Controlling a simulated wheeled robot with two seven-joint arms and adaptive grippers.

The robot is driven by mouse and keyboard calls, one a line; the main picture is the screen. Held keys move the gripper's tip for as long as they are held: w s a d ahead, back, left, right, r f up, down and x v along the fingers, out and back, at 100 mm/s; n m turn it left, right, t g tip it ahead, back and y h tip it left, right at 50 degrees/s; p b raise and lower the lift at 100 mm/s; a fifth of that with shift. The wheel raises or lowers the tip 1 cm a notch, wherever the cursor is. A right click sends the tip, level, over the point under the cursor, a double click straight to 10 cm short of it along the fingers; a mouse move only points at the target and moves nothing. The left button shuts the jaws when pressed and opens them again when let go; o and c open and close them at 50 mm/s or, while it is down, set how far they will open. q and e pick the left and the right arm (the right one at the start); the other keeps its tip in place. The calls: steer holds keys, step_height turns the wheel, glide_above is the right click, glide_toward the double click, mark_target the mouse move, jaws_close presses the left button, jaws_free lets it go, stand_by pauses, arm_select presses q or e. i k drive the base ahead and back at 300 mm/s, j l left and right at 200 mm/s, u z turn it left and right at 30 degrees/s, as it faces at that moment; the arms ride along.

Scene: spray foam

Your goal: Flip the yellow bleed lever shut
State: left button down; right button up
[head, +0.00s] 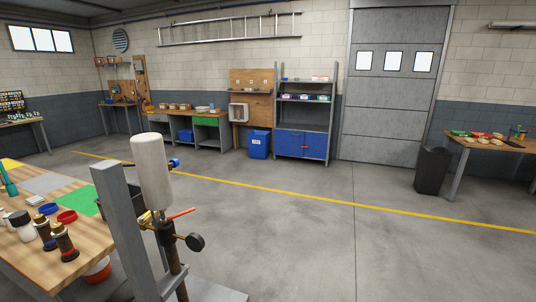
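A stand with a white cylinder (151,170) on top rises at the left front, beside a grey upright post (117,225). A small yellow part (145,217) shows at the left of these fittings, close to the post. It is too small to tell whether this is the bleed lever or how it is turned. Neither of my grippers is in view.
A wooden workbench (50,237) at the left holds dark bottles, red rings and coloured mats. A red and white bucket (98,270) is under it. Open floor (340,235) lies to the right. A black bin (431,170) and a table stand far right.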

mark_target(142, 219)
steer(key=j+z, duration=0.5)
steer(key=j, duration=0.95)
